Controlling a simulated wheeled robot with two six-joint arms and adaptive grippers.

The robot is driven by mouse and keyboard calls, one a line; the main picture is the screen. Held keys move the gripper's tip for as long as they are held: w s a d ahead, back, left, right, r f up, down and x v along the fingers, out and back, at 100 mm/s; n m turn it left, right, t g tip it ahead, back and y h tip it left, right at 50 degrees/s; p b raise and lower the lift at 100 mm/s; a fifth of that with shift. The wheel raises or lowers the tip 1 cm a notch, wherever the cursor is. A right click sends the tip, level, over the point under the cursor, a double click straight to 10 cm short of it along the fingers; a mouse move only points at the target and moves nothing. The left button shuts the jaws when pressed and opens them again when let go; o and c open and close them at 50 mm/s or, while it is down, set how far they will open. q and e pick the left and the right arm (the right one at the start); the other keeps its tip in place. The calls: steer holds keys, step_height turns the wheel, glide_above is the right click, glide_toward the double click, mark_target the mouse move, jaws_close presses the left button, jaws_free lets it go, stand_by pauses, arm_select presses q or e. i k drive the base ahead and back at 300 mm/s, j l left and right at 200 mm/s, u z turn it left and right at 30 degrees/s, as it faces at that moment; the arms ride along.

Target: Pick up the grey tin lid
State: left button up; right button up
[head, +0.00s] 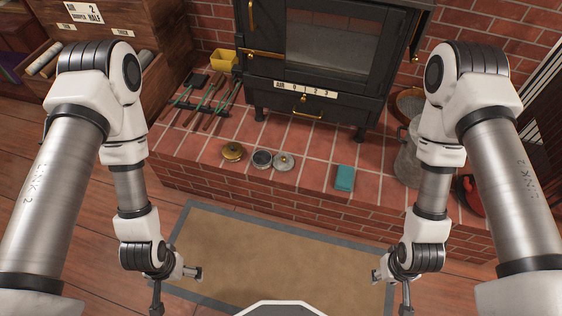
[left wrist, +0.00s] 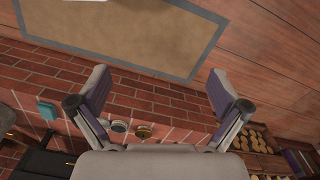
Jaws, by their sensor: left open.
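The grey tin lid (head: 284,161) is a small pale grey disc with a knob, lying on the brick hearth in front of the stove. A darker round piece with a pale rim (head: 262,159) lies close on its left, and a brass-coloured lid (head: 232,151) further left. In the left wrist view the small round pieces (left wrist: 119,126) show low between the fingers, partly hidden by my gripper. My left gripper (head: 178,281) is open and empty, above the mat and well short of the lids. My right gripper (head: 391,286) is open and empty, also above the mat.
A teal block (head: 345,178) lies on the hearth (head: 315,180) right of the lids. A black stove (head: 322,105) stands behind. Fire tools (head: 205,105) lie left, a grey metal can (head: 408,160) stands right. A tan mat (head: 270,245) covers the floor in front.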

mark_target(282, 163)
steer(key=i+l, duration=0.15)
steer(key=l, duration=0.15)
steer(key=i+l+u, duration=0.1)
steer(key=l, duration=0.2)
steer(key=i+l, duration=0.35)
steer(key=l, duration=0.25)
steer(key=u, duration=0.05)
